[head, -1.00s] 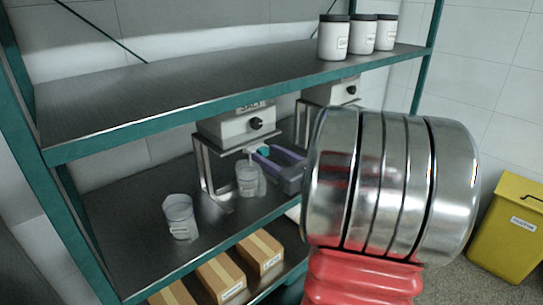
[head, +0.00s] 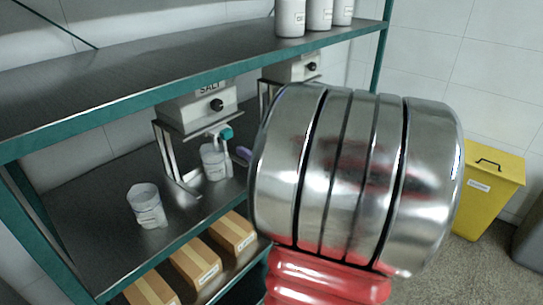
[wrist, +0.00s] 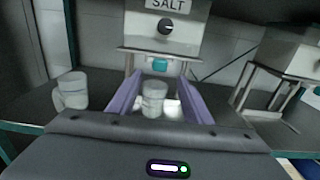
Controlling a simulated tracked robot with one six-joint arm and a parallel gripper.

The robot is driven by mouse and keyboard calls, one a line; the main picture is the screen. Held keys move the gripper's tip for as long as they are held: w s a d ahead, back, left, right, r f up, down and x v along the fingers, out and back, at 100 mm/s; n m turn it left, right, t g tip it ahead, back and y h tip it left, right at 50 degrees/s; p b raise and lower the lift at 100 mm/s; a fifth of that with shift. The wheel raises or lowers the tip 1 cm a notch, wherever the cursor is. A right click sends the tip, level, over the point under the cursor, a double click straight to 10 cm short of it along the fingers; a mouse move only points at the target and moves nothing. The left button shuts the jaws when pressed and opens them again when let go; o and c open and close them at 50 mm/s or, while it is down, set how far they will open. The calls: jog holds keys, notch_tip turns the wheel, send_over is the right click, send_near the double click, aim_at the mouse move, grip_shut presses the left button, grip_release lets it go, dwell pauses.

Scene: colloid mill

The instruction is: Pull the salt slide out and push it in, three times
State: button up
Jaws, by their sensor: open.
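The salt dispenser (head: 197,105) is a pale box labelled SALT with a black knob, on a metal stand on the middle shelf. It also shows straight ahead in the wrist view (wrist: 165,33). Its slide has a teal handle (wrist: 160,65), also visible in the head view (head: 226,132). A clear cup (wrist: 153,98) stands below the handle. My gripper (wrist: 156,92) is open, its purple fingers apart to the left and right, with the handle beyond and between them in the picture. I see no contact. In the head view my arm hides most of the gripper.
A second dispenser (head: 292,68) stands to the right on its own stand. Another clear cup (head: 147,205) is on the shelf at left. White jars (head: 319,14) are on the upper shelf, boxes (head: 196,262) below. A yellow bin (head: 490,190) is at right.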

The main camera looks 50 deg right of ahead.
jog(key=shift+s+a, duration=0.15)
jog(key=shift+s, duration=2.45)
